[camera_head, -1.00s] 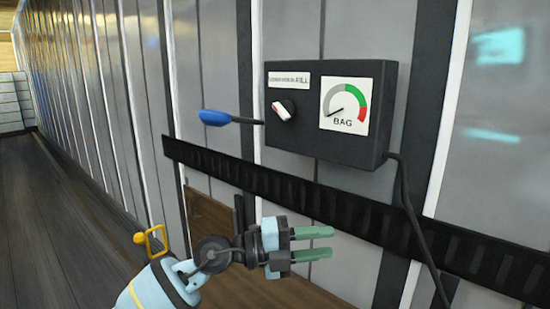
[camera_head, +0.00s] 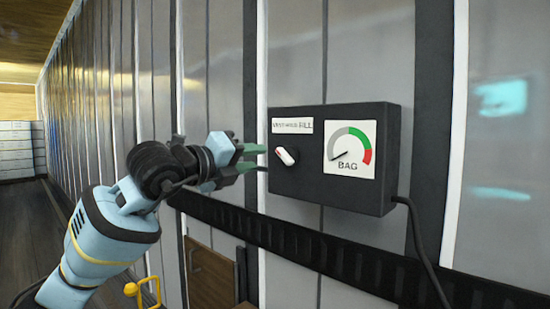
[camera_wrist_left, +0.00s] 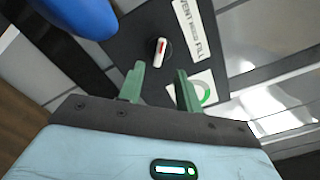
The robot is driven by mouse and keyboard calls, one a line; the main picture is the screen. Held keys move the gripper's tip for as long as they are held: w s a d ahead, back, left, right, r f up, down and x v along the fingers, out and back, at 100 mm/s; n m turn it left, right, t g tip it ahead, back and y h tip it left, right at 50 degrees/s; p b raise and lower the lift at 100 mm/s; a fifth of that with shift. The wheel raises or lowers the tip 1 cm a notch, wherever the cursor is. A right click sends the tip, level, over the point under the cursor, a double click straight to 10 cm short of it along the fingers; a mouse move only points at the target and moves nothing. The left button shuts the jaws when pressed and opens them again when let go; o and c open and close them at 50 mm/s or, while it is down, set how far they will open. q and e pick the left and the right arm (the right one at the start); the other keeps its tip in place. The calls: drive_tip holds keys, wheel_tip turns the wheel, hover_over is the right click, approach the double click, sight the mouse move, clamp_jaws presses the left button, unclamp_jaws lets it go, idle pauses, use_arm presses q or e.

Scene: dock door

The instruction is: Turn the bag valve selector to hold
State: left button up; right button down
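The bag valve selector (camera_head: 287,156) is a white knob with a red mark on the front of a black box (camera_head: 340,191). A label (camera_head: 292,127) above it ends in FILL. The selector also shows in the left wrist view (camera_wrist_left: 159,50), just ahead of the fingers. My left gripper (camera_head: 252,158) is open, with its green fingers to the left of the selector and apart from it. In the left wrist view the gripper (camera_wrist_left: 158,85) has nothing between its fingers. My right gripper is not in view.
A gauge marked BAG (camera_head: 350,149) sits right of the selector, its needle at lower left. A blue handle (camera_wrist_left: 78,14) shows close at upper left in the wrist view. A black rail (camera_head: 330,250) runs below the box, and a cable (camera_head: 422,245) hangs at its right.

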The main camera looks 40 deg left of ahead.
sight(281, 155)
use_arm(q)
drive_tip(key=w, duration=0.2)
drive_tip(key=w+p, duration=0.1)
drive_tip(key=w, duration=0.3)
drive_tip(key=shift+w+d+r+p, duration=0.15)
drive_tip(key=shift+w+d+p, duration=0.15)
drive_tip(key=shift+p, duration=0.1)
drive_tip(key=shift+w, duration=0.45)
clamp_jaws()
